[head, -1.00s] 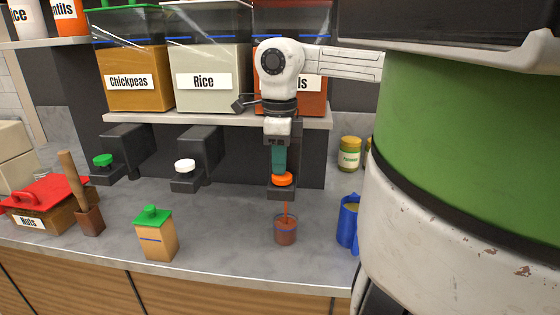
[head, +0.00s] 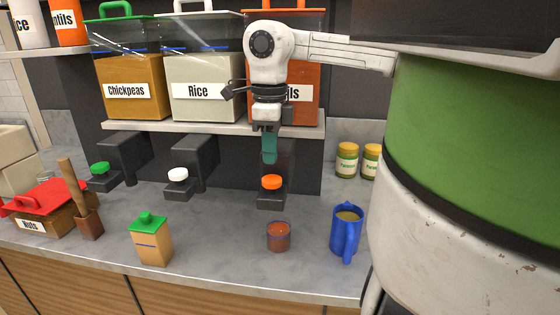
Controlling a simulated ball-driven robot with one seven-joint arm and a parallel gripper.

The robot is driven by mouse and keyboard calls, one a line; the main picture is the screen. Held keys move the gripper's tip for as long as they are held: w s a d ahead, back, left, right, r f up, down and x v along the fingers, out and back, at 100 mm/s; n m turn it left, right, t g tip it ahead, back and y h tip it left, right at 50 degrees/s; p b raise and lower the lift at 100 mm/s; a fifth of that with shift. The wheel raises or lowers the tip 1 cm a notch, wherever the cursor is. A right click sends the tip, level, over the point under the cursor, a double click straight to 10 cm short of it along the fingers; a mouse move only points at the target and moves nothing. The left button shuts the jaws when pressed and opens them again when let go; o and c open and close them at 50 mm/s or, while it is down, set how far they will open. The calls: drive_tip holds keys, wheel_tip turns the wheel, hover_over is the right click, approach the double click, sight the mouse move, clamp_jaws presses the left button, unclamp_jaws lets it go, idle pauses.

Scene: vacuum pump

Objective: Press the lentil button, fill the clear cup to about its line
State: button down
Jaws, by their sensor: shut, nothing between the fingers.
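The orange lentil button (head: 272,182) sits on its dark dispenser spout under the shelf. My gripper (head: 269,160) is shut and empty, its teal fingertips a little above the button and apart from it. The clear cup (head: 278,236) stands upright on the counter below the spout and holds red-orange lentils. No stream falls into it. How the level sits against the cup's line is too small to tell. The lentil bin (head: 308,92) stands on the shelf, its label partly hidden by my arm.
Chickpea (head: 133,92) and rice (head: 203,95) bins share the shelf, with green (head: 99,168) and white (head: 177,174) buttons below. A blue mug (head: 345,230) stands right of the cup, a green-lidded box (head: 152,242) left.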

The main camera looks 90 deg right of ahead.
sight(270, 177)
wheel_tip(270, 177, up, 9)
drive_tip(key=shift+b, duration=0.4)
drive_tip(key=shift+f, duration=0.15)
idle(0.5)
